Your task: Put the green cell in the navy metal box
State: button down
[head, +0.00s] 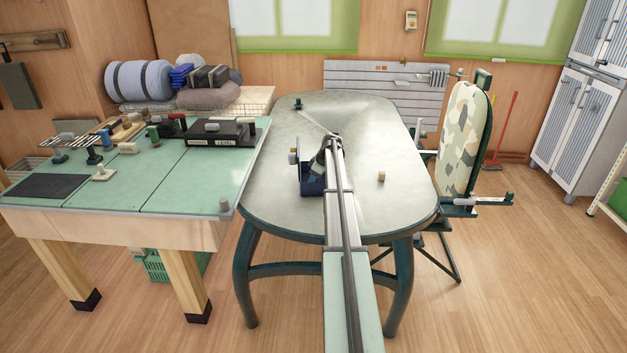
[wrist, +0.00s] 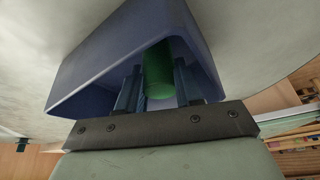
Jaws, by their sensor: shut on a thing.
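The navy metal box (head: 308,191) stands on the oval table, partly hidden behind my arm in the head view. In the wrist view the box (wrist: 88,75) fills the upper middle, its open side facing the camera. My gripper (wrist: 157,76) is shut on the green cell (wrist: 158,66), a green cylinder between the two fingers. The cell and fingertips overlap the box's opening and appear to be within its walls. Whether the cell touches the box floor cannot be told. In the head view my gripper (head: 324,160) is at the box, and the cell is hidden.
The oval table (head: 400,205) has a small tan block (head: 381,176) right of my arm and a dark small item (head: 298,104) at the back. A pale knob-like piece (head: 293,157) is beside the box. A green-topped bench (head: 150,190) with many items stands left.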

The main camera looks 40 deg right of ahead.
jog(key=c, duration=0.7)
grip_release()
jog(key=shift+f, duration=0.1)
jog(key=shift+o, duration=0.2)
jog(key=shift+a, duration=0.1)
jog(key=v, duration=1.4)
